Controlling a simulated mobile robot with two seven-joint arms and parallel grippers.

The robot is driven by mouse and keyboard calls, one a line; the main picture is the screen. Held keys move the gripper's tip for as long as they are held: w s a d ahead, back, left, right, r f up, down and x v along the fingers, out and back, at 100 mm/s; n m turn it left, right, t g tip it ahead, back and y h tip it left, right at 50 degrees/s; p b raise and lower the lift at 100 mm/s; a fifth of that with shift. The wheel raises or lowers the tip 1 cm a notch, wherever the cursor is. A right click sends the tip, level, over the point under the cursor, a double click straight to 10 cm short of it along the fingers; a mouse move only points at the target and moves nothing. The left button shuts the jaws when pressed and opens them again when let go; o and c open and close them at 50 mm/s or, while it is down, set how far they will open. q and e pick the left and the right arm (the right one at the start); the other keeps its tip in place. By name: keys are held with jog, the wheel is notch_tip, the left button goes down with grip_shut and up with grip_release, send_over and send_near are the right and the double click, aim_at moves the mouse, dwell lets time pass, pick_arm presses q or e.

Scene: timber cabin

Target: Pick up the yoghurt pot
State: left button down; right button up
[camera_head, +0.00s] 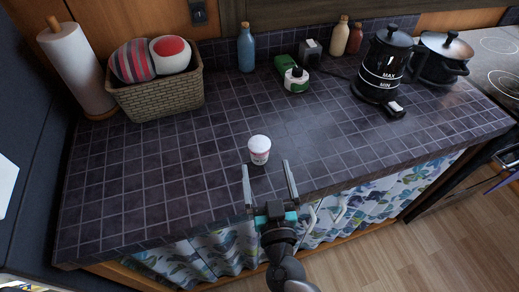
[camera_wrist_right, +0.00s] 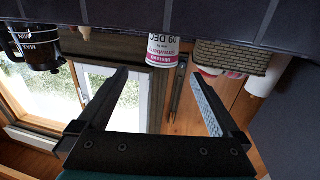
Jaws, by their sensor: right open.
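The yoghurt pot (camera_head: 259,149) is small and white with a white lid and a printed label. It stands upright on the dark tiled counter (camera_head: 165,180), near its front edge. My right gripper (camera_head: 266,168) is open in front of the pot, with its fingers pointing at it and the pot just beyond and between the fingertips. In the right wrist view, where the scene is upside down, the pot (camera_wrist_right: 163,50) shows beyond the open fingers of the right gripper (camera_wrist_right: 160,82), with nothing held between them. My left gripper is not in view.
A wicker basket (camera_head: 160,97) with cushions and a paper towel roll (camera_head: 77,68) stand at the back left. A blue bottle (camera_head: 246,49), a green item (camera_head: 291,74), a black kettle (camera_head: 383,66) and a pot (camera_head: 442,60) stand at the back. The counter around the yoghurt pot is clear.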

aim_at(261, 151)
jog(key=shift+w+a+r+b, duration=0.15)
jog(key=shift+w+a, duration=0.2)
jog(key=shift+w, duration=1.2)
jog(key=shift+w+a+f+b, duration=0.15)
jog(key=shift+w+a, duration=0.15)
jog(key=shift+w, duration=1.2)
jog(key=shift+r, duration=0.1)
jog(key=c, duration=1.4)
jog(key=shift+c, duration=0.5)
jog(key=shift+r, duration=0.15)
